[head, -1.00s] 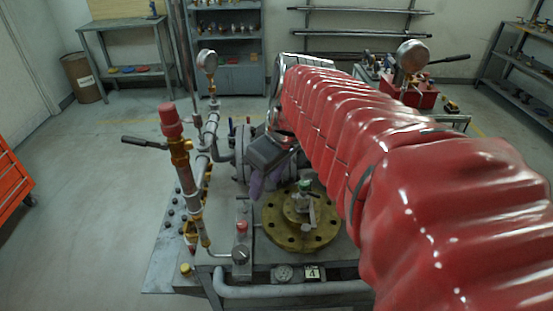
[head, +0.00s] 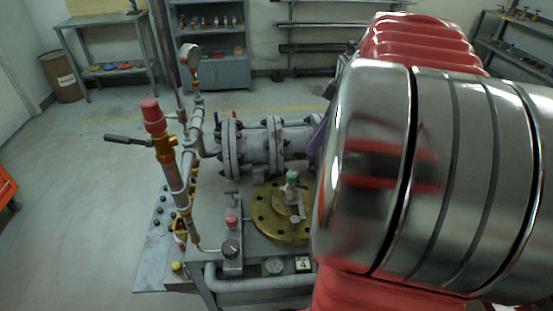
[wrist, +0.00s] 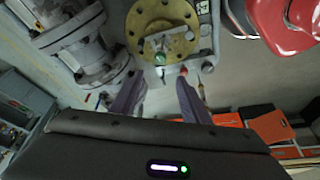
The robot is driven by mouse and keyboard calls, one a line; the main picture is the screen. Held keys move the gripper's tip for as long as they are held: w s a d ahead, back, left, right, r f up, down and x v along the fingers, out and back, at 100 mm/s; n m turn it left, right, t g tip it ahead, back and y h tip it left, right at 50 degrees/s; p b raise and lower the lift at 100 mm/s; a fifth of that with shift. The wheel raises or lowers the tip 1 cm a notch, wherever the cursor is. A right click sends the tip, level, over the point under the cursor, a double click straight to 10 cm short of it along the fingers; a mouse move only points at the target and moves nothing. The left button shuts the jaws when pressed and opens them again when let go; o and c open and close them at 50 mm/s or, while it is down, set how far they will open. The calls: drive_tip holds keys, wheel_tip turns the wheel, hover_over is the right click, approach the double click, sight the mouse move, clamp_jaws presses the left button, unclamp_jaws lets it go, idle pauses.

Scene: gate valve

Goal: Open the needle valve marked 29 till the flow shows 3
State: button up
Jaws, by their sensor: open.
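My gripper (wrist: 159,82) is open and empty in the wrist view, its two purple-grey fingers spread apart. In the head view it is mostly hidden behind my arm; a bit of purple finger shows at the arm's edge. A small valve with a green top (head: 292,177) stands on a round brass flange (head: 266,222). I cannot read a 29 anywhere.
A small dial (head: 274,265) and a plate reading 4 (head: 303,264) sit at the bench front; the dial's reading is too small. A red-capped upright pipe (head: 153,116) with a side lever, a gauge (head: 190,55) and flanged grey pipe (head: 259,143) stand close by.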

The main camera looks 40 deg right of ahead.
sight(292, 174)
drive_tip(key=x, duration=1.4)
drive_tip(key=shift+r, duration=0.1)
drive_tip(key=shift+c, duration=0.7)
drive_tip(key=c, duration=0.9)
